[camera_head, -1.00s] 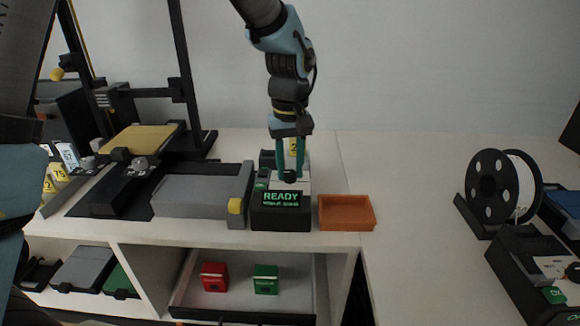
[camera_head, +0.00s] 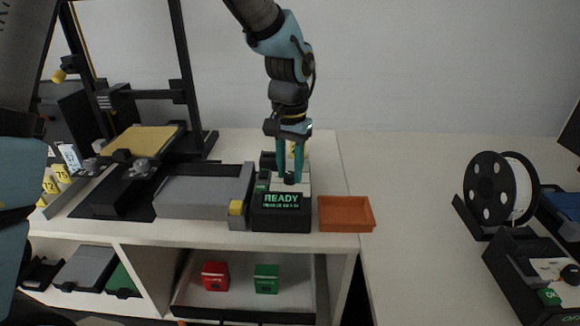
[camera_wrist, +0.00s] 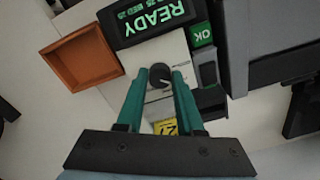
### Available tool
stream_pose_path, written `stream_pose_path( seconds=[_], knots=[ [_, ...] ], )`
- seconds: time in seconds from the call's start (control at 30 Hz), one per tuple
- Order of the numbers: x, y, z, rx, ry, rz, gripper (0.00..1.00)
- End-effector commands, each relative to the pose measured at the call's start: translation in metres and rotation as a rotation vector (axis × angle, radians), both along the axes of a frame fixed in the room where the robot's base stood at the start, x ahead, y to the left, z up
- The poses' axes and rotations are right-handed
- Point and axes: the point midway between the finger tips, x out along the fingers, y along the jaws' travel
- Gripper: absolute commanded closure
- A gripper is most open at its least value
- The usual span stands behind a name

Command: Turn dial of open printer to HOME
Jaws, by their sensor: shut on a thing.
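The open-frame printer (camera_head: 193,95) with a tan bed stands at the left of the white worktop. At its right is a dark control box with a lit READY display (camera_head: 282,200); the display also shows in the wrist view (camera_wrist: 157,17), upside down. The dial (camera_wrist: 160,76) is a small black knob with a pale pointer mark on the box's light top panel. My gripper (camera_head: 290,178) points down over the box, its teal fingers shut on the dial, one on each side. The HOME marking is too small to make out.
An orange tray (camera_head: 346,213) sits right of the control box. A filament spool (camera_head: 490,188) stands at the far right. The worktop between tray and spool is clear.

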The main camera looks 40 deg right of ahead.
Motion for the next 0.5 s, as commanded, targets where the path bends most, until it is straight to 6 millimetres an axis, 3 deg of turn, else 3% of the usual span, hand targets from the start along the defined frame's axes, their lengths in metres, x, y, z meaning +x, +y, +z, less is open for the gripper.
stream_pose_path(
  seconds=[0.5],
  knots=[
    [0.0014,-0.0004,0.0021,-0.003,-0.001,-0.485,1.00]
  ],
)
